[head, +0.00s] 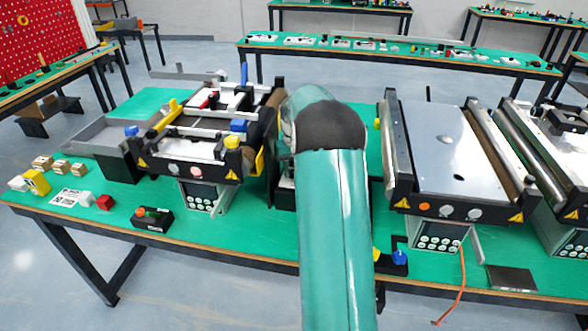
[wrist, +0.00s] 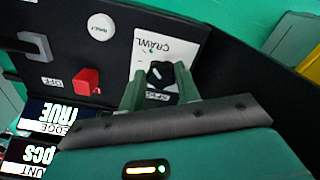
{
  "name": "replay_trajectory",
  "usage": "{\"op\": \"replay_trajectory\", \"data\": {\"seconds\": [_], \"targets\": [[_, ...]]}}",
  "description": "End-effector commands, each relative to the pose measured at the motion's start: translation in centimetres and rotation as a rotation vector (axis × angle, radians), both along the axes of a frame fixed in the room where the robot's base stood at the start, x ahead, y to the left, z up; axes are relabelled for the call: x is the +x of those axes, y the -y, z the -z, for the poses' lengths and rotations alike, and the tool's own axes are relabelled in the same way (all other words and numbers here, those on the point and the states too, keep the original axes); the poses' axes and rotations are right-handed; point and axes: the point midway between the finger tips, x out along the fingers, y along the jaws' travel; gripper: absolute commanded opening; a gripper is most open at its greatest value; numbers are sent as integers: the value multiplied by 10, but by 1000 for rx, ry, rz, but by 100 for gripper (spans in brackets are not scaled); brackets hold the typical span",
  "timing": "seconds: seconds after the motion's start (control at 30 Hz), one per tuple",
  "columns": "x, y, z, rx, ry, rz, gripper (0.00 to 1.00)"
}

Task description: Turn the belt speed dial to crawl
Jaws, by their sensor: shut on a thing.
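In the wrist view the belt speed dial (wrist: 160,74) is a small black knob on a white plate (wrist: 165,48). The word CRAWL is printed at the plate's top, with another label below the knob, partly hidden. My gripper (wrist: 158,80) has its two green fingers on either side of the knob, shut on it. The way the knob's pointer faces is hard to tell. In the head view my green arm hides the dial and the gripper.
Beside the dial are a red button (wrist: 87,81), a white round button (wrist: 101,27) and a grey handle (wrist: 36,45). Lit displays (wrist: 55,113) lie at lower left. Conveyors (head: 445,150) stand on both sides of my arm on the green table (head: 262,240). Small boxes (head: 36,183) lie at left.

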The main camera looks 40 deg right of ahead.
Motion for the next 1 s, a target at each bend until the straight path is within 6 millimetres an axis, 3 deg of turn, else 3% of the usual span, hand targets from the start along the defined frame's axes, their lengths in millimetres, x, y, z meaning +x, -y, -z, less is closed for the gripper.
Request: {"op": "replay_trajectory", "data": {"seconds": [0.3,0.33,0.43,0.77,1.0], "targets": [[1,0,-1,-3,3,0,10],[1,0,-1,-3,3,0,36],[1,0,-1,-2,2,0,54],[0,0,-3,-2,1,0,54],[1,0,-36,-4,4,-1,54]]}}
